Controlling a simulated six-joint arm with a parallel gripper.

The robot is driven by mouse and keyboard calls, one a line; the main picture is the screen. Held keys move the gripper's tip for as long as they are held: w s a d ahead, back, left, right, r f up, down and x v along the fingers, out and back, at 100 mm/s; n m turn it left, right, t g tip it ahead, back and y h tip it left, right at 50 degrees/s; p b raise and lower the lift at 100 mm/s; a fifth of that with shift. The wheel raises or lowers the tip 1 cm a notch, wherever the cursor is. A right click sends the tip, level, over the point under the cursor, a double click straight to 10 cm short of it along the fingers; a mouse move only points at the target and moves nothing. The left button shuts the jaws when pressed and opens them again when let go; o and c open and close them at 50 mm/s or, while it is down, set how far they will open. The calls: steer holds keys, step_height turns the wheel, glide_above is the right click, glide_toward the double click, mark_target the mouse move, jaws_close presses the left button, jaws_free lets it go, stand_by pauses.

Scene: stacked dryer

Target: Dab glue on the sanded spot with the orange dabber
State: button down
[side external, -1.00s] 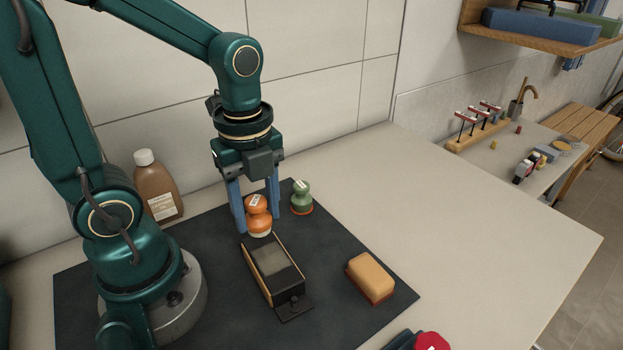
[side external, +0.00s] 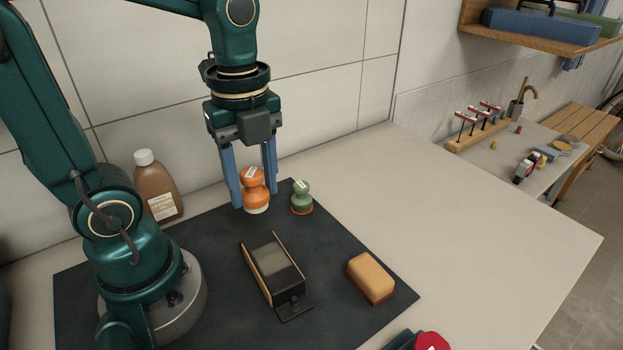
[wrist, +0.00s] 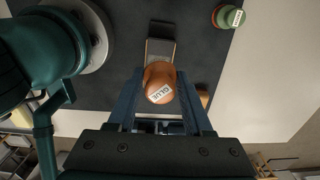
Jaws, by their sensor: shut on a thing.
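My gripper (side external: 253,185) is shut on the orange dabber (side external: 255,189), one blue finger on each side. The dabber is upright, with a pale bottom. In the wrist view the dabber (wrist: 160,84) shows a white "GLUE" label. It appears raised above the dark mat, but the exact gap is hard to tell. A black and tan holder (side external: 287,289) with a grey patch (side external: 274,261) on top lies in front of and below the dabber in the side view. The grey patch (wrist: 160,50) also shows beyond the dabber in the wrist view.
A green dabber (side external: 302,197) stands right of the orange one. A tan block (side external: 371,277) lies right of the holder. A brown bottle (side external: 158,187) stands by the wall. A red-topped object (side external: 431,342) is at the front edge.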

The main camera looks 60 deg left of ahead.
steer(key=shift+f, duration=0.15)
stand_by(0.3)
glide_above(271, 257)
steer(key=a, duration=0.3)
steer(key=shift+f, duration=3.35)
steer(key=shift+d+f, duration=0.4)
steer(key=shift+d, duration=0.35)
steer(key=shift+d+f, duration=0.35)
steer(key=shift+d, duration=0.4)
steer(key=shift+d+r, duration=0.15)
steer(key=shift+d, duration=0.25)
steer(key=shift+s+d, duration=0.15)
steer(key=shift+d, duration=1.15)
steer(key=shift+w+a, duration=0.15)
steer(key=shift+a, duration=1.5)
steer(key=shift+w+a, duration=0.1)
steer(key=shift+a, duration=1.55)
steer(key=shift+r, duration=4.05)
